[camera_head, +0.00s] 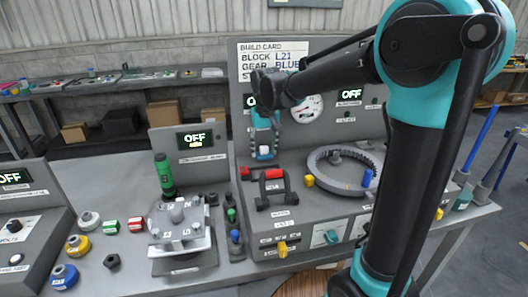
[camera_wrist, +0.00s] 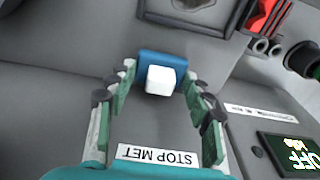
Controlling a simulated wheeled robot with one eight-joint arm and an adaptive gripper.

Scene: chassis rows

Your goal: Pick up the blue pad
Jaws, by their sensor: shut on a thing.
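The blue pad (camera_wrist: 162,57) shows in the wrist view between my fingertips, with a white block (camera_wrist: 159,80) on its near face. My gripper (camera_wrist: 160,77) is shut on the blue pad, one finger at each side. In the head view my gripper (camera_head: 265,148) hangs pointing down in front of the upright panel, above the red-handled part. The pad is small there and partly hidden by the fingers.
Below my gripper stands a black part with a red handle (camera_head: 272,184). A grey ring (camera_head: 345,172) lies to its right. A green cylinder (camera_head: 164,174) and a grey fixture (camera_head: 181,222) stand to the left.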

